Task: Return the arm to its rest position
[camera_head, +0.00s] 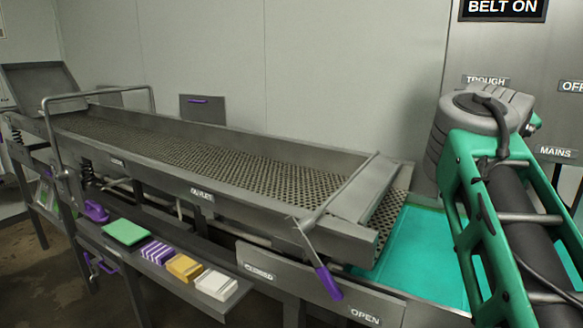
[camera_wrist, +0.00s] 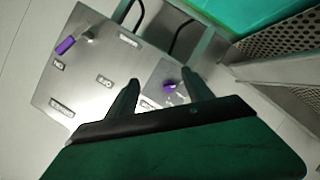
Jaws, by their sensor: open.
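My arm (camera_head: 500,200), with a green frame and a grey joint housing, stands at the right of the head view, in front of the control panel and the right end of the belt. My gripper (camera_wrist: 158,88) shows in the wrist view with two dark fingers spread apart and nothing between them. Beyond the fingers is a grey metal panel (camera_wrist: 85,75) with several labels and a purple handle (camera_wrist: 66,46). My gripper cannot be made out in the head view.
A perforated trough (camera_head: 220,160) runs across the head view, with a purple-gripped lever (camera_head: 328,282) at its right end. A teal belt (camera_head: 425,250) lies beside my arm. A lower shelf holds a green pad (camera_head: 126,232), a yellow block (camera_head: 184,268) and a white block (camera_head: 216,284).

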